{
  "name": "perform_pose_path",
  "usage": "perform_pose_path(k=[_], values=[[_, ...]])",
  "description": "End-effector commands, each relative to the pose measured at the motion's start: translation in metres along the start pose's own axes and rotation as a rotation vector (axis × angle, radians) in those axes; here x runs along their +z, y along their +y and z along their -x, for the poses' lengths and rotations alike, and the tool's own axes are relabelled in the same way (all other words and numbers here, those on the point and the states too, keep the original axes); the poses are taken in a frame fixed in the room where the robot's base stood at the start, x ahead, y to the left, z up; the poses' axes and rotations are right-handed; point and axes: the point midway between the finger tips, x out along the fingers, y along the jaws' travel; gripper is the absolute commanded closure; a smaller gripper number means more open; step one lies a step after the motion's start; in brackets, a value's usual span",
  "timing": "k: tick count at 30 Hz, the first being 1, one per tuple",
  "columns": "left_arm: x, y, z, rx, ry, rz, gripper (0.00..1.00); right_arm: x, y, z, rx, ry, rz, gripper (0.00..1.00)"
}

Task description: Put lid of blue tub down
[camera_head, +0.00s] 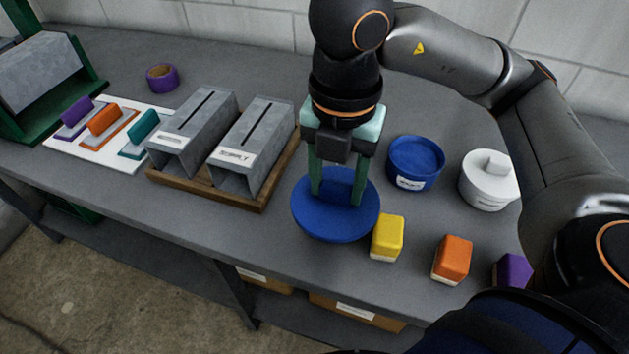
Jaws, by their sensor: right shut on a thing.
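The blue lid (333,225) is a round disc near the middle of the bench. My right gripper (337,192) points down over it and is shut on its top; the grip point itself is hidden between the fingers. I cannot tell whether the lid touches the bench or hangs just above it. The blue tub (415,165) stands to the right of the lid, open at the top, with a white label on its front. My left gripper is not in view.
A yellow block (387,237) is close to the lid's right edge, with an orange block (452,259) and a purple block (513,271) farther right. A white lidded tub (487,181) stands right of the blue tub. A wooden tray (273,185) with two grey metal boxes is left.

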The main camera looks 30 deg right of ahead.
Motion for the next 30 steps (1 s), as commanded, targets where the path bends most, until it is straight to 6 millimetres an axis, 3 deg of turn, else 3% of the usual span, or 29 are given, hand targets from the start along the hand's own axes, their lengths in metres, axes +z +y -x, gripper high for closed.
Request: perform_pose_path(k=[11,15,26,30], values=[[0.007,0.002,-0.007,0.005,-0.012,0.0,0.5,0.083,0.028,-0.042,-0.005,0.004,-0.008,0.99],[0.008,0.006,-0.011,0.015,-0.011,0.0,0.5,0.102,0.034,-0.069,-0.005,0.003,-0.005,0.99],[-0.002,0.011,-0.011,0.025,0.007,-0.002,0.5,0.123,0.042,-0.095,-0.003,0.001,-0.002,0.99],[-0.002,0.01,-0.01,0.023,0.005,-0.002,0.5,0.125,0.042,-0.115,-0.005,0.001,0.0,0.99]])
